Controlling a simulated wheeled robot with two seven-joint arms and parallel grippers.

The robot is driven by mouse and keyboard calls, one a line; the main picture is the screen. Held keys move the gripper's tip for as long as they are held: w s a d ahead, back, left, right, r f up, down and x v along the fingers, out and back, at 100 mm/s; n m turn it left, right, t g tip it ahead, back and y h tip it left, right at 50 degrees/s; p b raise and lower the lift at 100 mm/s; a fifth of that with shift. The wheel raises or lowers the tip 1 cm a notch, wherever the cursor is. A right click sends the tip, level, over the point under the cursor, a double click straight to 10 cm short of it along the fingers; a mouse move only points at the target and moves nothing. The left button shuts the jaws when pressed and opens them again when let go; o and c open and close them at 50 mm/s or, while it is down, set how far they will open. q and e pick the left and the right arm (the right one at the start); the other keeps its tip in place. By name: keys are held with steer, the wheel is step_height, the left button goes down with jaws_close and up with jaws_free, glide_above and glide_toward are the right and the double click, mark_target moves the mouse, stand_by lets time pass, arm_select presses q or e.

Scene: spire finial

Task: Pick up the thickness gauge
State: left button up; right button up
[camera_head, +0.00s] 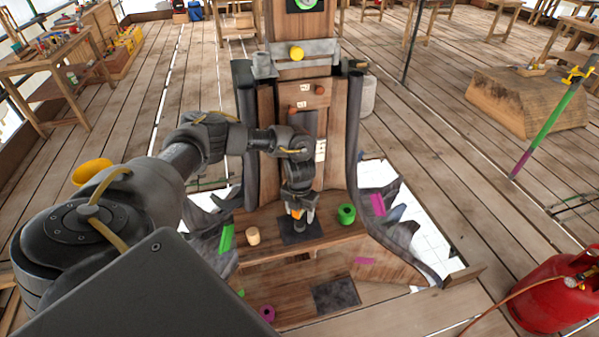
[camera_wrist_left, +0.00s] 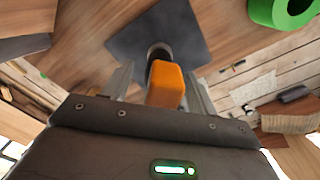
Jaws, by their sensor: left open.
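An orange block-shaped tool with a dark rounded end, which looks like the thickness gauge (camera_wrist_left: 165,84), stands over a dark square mat (camera_wrist_left: 160,38) on a wooden surface. In the left wrist view it is between the two fingers of my left gripper (camera_wrist_left: 160,76), which is open with a finger on each side. Gaps show beside it, though contact is hard to judge. In the head view my left gripper (camera_head: 300,211) points down over the dark mat (camera_head: 287,232), and only a bit of orange (camera_head: 297,214) shows there. My right gripper is not in view.
A green ring-shaped spool (camera_head: 346,213) stands right of the mat and a pale cylinder (camera_head: 253,236) left of it. A tall wooden post (camera_head: 290,90) rises behind. Dark curved fins flank the wooden ledge. A red gas cylinder (camera_head: 552,295) is at lower right.

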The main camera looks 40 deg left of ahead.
arm_select(q)
steer(key=c, duration=1.2)
steer(key=shift+o, duration=0.2)
